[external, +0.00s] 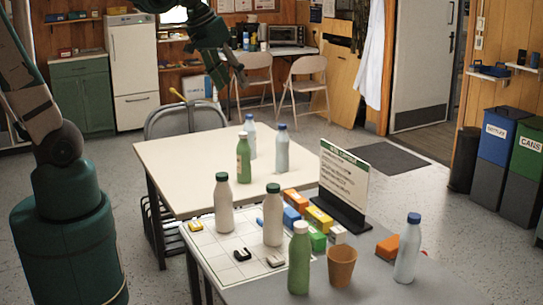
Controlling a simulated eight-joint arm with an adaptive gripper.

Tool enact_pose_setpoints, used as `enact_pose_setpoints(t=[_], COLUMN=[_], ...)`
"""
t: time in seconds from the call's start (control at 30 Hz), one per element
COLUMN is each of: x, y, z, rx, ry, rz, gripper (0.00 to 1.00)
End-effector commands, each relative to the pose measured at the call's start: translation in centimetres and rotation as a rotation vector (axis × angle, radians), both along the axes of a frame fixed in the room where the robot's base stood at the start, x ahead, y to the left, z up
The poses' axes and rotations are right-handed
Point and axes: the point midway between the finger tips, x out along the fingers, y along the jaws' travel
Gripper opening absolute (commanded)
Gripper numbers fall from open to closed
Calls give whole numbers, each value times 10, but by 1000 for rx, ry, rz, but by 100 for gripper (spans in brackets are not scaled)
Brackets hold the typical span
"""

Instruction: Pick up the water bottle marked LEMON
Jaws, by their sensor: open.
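Several bottles stand upright on the tables, and no LEMON marking can be read on any of them. Toward the back are a pale blue-capped bottle (250,140), a green bottle (243,161) and another pale blue-capped bottle (282,152). Nearer are two cream bottles with dark green caps, a left one (223,208) and a right one (272,218). In front stand a green bottle with a pale cap (299,263) and a pale blue-capped bottle (407,252). My gripper (230,78) is open and empty, high above the back of the cream table, apart from all bottles.
A sign (343,180) on a dark base stands right of the middle. Coloured blocks (318,218), a brown cup (341,266) and small dark and white pieces lie around the near bottles. The cream table's (185,150) left part is clear. Folding chairs stand behind.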

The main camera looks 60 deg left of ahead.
Motion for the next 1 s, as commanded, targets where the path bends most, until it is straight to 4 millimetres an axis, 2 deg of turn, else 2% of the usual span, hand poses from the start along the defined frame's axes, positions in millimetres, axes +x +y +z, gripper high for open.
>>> enact_pose_setpoints(t=[0.1,0.47,1.0], x=[19,71,143], y=[14,58,136], z=[2,-2,-28], rx=[-14,-58,-123], ry=[18,74,155], rz=[43,175,378], gripper=[52,52,52])
